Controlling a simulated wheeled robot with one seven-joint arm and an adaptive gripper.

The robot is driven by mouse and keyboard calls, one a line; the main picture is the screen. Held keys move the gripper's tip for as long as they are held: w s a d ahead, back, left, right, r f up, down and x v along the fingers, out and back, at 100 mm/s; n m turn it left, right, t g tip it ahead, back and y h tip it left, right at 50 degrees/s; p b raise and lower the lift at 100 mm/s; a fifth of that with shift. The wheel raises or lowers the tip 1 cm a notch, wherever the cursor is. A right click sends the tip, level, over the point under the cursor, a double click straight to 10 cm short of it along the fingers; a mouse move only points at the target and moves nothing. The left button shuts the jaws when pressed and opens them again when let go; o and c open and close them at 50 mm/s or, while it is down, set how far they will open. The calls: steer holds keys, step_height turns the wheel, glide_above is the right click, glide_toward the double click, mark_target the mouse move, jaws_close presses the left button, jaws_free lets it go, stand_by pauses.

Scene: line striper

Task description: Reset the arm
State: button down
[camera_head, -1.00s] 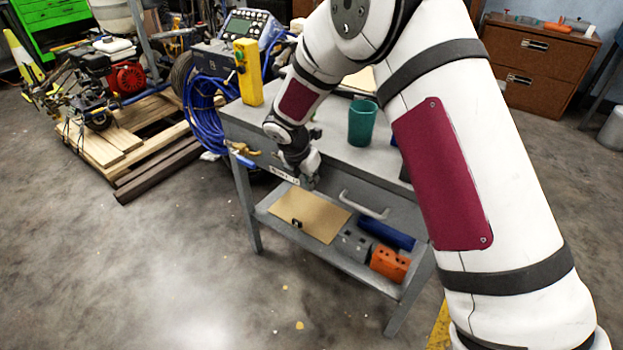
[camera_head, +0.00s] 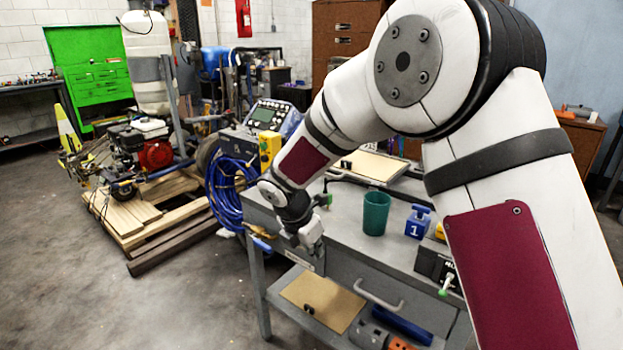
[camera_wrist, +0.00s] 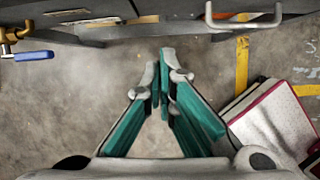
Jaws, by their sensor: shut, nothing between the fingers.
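My arm reaches from the right side of the head view towards the grey workbench (camera_head: 345,228). My gripper (camera_head: 312,247) hangs by the bench's front edge, left of the drawer handle (camera_head: 378,295); its fingers are hard to make out there. In the wrist view my gripper (camera_wrist: 160,75) has its two teal-sided fingers together at the tips, with nothing between them. The wrist view looks down at bare concrete floor, with the bench front and its handle (camera_wrist: 243,20) along the top.
A blue-handled valve (camera_wrist: 33,56) sticks out at the bench's left end. Blue hose (camera_head: 229,193) hangs beside it. The lower shelf holds a tan board (camera_head: 322,300).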

steer(key=s+d+r+m+g, duration=0.1)
steer(key=s+d+r+m, duration=1.2)
steer(key=s+d+r, duration=0.3)
steer(key=s+d+m+y, duration=0.3)
steer(key=s+m, duration=1.2)
steer(key=s, duration=0.9)
step_height(320, 180, up, 16)
steer(key=t+p, duration=0.1)
steer(key=p, duration=1.2)
steer(key=shift+s+t, duration=0.15)
steer(key=shift+t, duration=0.25)
